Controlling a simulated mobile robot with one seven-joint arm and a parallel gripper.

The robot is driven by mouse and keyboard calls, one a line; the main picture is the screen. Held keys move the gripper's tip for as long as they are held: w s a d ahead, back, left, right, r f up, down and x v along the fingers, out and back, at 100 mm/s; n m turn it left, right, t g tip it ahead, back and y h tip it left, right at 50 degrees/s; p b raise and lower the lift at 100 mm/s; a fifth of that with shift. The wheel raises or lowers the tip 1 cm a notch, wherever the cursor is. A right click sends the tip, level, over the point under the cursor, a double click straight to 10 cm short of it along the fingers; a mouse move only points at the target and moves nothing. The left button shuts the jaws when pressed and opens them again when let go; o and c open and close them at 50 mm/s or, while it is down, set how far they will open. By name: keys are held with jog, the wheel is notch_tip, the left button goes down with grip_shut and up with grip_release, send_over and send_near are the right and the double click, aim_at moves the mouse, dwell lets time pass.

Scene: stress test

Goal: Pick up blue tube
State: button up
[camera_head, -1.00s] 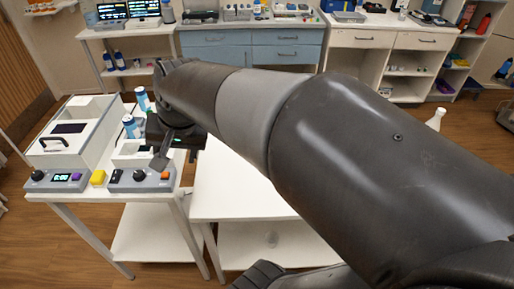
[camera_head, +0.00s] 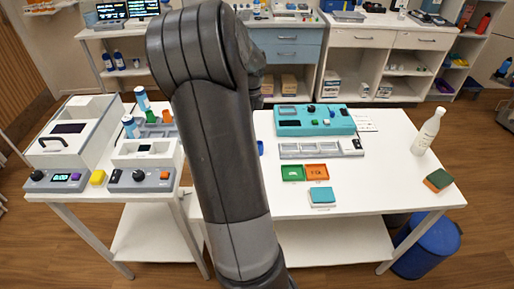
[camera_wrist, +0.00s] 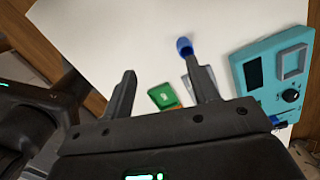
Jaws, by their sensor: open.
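A small blue cylindrical thing (camera_wrist: 184,47), which looks like the blue tube, is on the white table in the wrist view, just beyond the tip of my gripper's right finger. In the head view only a bit of blue (camera_head: 260,148) shows at the right edge of my arm. My gripper (camera_wrist: 160,68) is open with nothing between its fingers. The right finger overlaps the view near the blue thing, and I cannot tell whether they touch. In the head view my arm hides the gripper.
The white table (camera_head: 380,190) holds a teal device (camera_head: 315,120), a grey tray (camera_head: 320,149), green (camera_head: 293,173) and orange (camera_head: 316,172) trays, a blue-topped block (camera_head: 322,195), a white bottle (camera_head: 428,132) and a green-orange block (camera_head: 438,180). Lab equipment (camera_head: 145,150) stands left.

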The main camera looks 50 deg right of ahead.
jog(key=s+d+f+m, duration=0.1)
jog(key=d+f+m, duration=0.25)
jog(key=d, duration=0.25)
jog(key=shift+g, duration=0.4)
jog(key=shift+w+a+f, duration=0.15)
jog(key=shift+f, duration=2.5)
jog(key=shift+w+a+f, duration=0.1)
jog(key=shift+w+f, duration=0.05)
jog(key=shift+f, duration=2.45)
jog(key=shift+c, duration=0.3)
jog(key=c, duration=1)
jog(key=shift+r, duration=0.1)
